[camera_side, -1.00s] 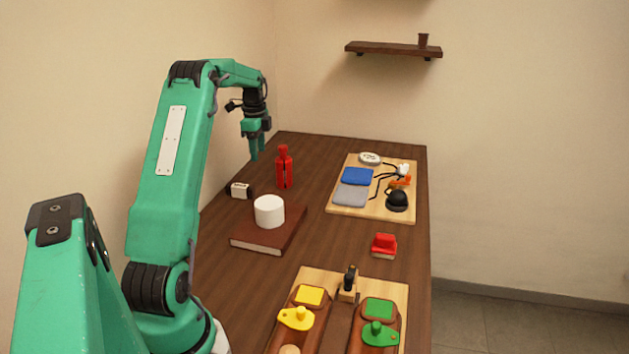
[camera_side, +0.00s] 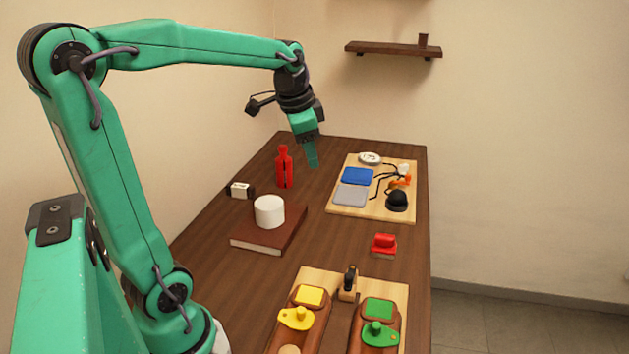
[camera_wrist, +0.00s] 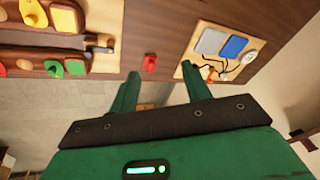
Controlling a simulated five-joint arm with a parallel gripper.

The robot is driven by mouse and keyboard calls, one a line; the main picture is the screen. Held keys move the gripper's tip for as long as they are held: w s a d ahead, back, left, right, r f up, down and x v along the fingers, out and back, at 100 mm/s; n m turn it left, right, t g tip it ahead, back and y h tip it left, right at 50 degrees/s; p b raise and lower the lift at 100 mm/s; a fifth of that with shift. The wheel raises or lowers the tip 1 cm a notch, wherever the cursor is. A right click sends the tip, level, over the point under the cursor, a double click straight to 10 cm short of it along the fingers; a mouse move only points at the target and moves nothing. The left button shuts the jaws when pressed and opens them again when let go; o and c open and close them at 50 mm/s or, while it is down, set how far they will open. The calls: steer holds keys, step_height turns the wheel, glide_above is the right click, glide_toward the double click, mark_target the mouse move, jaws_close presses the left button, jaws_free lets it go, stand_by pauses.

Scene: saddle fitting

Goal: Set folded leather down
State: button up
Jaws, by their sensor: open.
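No piece is plainly recognisable as folded leather. A flat blue piece (camera_side: 358,176) and a flat grey piece (camera_side: 351,195) lie side by side on the light wooden board (camera_side: 341,210) at the back right. They also show in the wrist view, blue (camera_wrist: 234,46) and grey (camera_wrist: 210,40). My gripper (camera_side: 313,164) is open and hangs above the table, left of that board in the side view. In the wrist view the gripper (camera_wrist: 160,74) has its fingers apart, with nothing held between them.
A red bottle-shaped object (camera_side: 284,168) stands left of my gripper. A white cylinder (camera_side: 269,210) sits on a brown book (camera_side: 264,240). A red block (camera_side: 384,245) is at mid-table. A front board (camera_side: 400,292) holds yellow and green parts.

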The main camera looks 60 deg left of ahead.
steer(key=s+d+f+n+t+h, duration=0.1)
steer(key=s+d+f+n+t, duration=0.1)
steer(key=s+d, duration=1)
steer(key=shift+d+f+n, duration=0.7)
steer(key=shift+f, duration=0.25)
